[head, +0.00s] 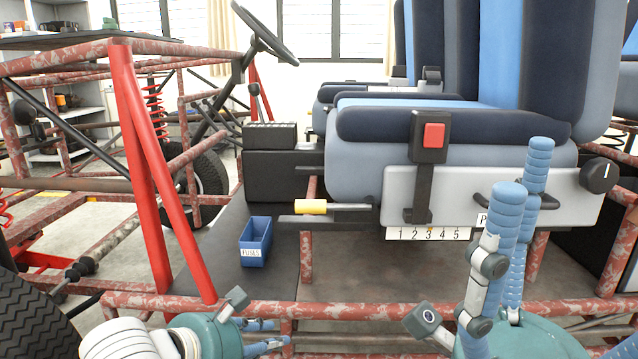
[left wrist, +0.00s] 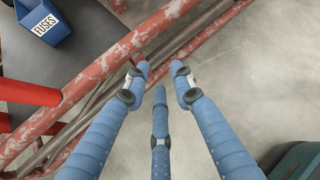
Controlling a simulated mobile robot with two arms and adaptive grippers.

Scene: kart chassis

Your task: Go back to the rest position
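My left gripper (head: 262,336) is low at the bottom of the head view, by the lower red frame rail. In the left wrist view its blue fingers (left wrist: 158,82) are spread with nothing between them, over the rail and the pale floor. My right gripper (head: 505,205) is at the lower right, in front of the seat base. Its blue fingers point up and stand apart, with no object visible between them. The kart chassis (head: 150,170) has worn red and white tubes and fills the left and middle of the head view.
A blue FUSES bin (head: 255,241) stands on the dark floor panel; it also shows in the left wrist view (left wrist: 43,22). The seat (head: 450,150) has a red-button buckle, a black knob and a numbered scale. A yellow-ended lever (head: 312,207) juts left. A tyre (head: 35,315) is lower left.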

